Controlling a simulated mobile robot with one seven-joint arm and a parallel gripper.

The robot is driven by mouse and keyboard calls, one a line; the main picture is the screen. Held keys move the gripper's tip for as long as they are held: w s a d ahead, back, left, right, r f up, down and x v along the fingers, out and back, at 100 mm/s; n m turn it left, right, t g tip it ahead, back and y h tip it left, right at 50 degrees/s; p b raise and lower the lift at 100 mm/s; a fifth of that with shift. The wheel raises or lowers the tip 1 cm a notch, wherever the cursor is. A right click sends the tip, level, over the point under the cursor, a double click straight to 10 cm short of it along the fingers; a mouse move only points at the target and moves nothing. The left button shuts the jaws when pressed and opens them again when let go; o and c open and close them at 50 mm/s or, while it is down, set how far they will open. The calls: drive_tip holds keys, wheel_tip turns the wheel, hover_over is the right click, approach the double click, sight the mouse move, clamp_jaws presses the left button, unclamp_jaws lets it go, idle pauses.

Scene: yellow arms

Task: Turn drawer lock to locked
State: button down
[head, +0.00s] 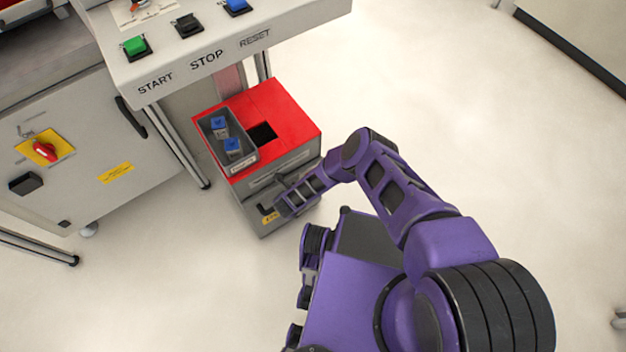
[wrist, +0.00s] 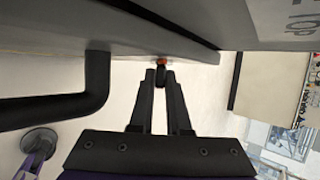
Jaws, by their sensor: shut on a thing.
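The drawer cabinet (head: 252,222) is a small grey unit with a red top, standing on the floor in the head view. My gripper (head: 281,183) is at its front face, and the wrist hides part of that face. In the wrist view my gripper (wrist: 161,78) has its fingers close together on a small dark piece, which I take to be the drawer lock's knob or key (wrist: 162,73). A small orange-red part shows just beyond the tips, against the grey drawer front (wrist: 140,43). The lock's markings and turn angle cannot be made out.
A black bar handle (wrist: 97,85) juts from the front, left of my fingers in the wrist view. A grey bin (head: 213,136) with blue-topped pieces sits on the red top. The button panel (head: 210,50) overhangs behind.

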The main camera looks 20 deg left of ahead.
drive_tip(key=shift+d, duration=0.1)
idle(0.3)
drive_tip(key=c, duration=0.9)
unclamp_jaws()
drive_tip(key=shift+f, duration=0.1)
drive_tip(key=p+v, duration=0.3)
drive_tip(key=v, duration=1.4)
drive_tip(key=shift+s+p, duration=0.3)
